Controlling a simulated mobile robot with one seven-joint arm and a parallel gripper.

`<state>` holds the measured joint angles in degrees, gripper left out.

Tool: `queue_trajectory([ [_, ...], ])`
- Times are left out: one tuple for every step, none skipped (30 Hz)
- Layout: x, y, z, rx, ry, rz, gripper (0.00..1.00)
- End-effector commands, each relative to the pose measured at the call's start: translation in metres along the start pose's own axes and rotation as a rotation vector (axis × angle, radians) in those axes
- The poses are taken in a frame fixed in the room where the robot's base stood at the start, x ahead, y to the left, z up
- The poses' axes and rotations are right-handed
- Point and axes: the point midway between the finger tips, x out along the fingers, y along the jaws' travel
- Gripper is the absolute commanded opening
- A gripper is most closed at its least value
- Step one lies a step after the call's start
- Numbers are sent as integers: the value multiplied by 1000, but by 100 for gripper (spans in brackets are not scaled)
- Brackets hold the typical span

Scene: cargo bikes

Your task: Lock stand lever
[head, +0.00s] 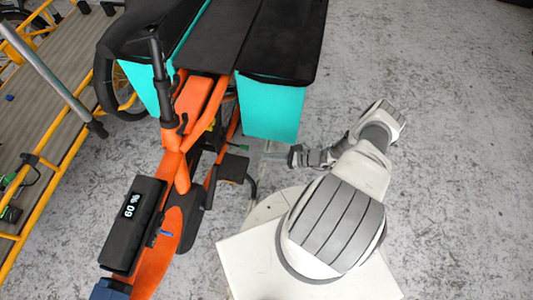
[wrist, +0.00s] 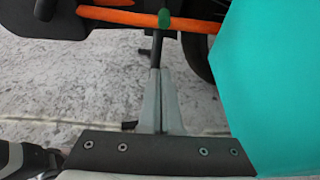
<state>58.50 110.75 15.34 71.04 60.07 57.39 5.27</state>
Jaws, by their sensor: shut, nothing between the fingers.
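The orange cargo bike (head: 190,98) stands at the left in the head view. A small green tip (head: 243,148) shows low on its side, and in the wrist view a green cap (wrist: 165,18) sits by an orange bar at the top. I take this green-capped part to be the stand lever. A dark rod (wrist: 155,55) runs down from near the cap towards the fingers; I cannot tell if they touch. My gripper (wrist: 161,75) is shut and empty, pointing at the lever. In the head view my gripper (head: 272,156) is right of the green tip.
Teal panniers (head: 272,110) hang beside the lever, and one (wrist: 275,80) fills the right of the wrist view. A black pedal (head: 233,168) is close below the green tip. A yellow-framed cargo bike (head: 45,160) is at the far left. The concrete floor (head: 440,130) at the right is clear.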

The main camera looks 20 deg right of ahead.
Motion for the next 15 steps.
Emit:
queue_trajectory([
  [12, 1, -2, 0, -3, 3, 0],
  [19, 1, -2, 0, -3, 4, 0],
  [28, 2, -2, 0, -2, 5, 0],
  [34, 2, -3, 0, -2, 5, 0],
  [41, 2, -3, 0, -3, 4, 0],
  [50, 2, -3, -1, -2, 5, 0],
  [56, 2, -3, -1, -1, 5, 0],
  [63, 2, -3, -1, -2, 4, 0],
  [72, 1, -3, -1, -2, 4, 0],
  [78, 2, -3, 0, -1, 4, 0],
  [85, 2, -3, 0, -1, 4, 0],
  [77, -1, 8, -1, -1, 1, 0],
  [75, -1, 12, -1, -1, 0, 0],
  [73, -1, 16, -1, -1, 0, 0],
  [72, 0, 20, -1, 0, 0, 0],
])
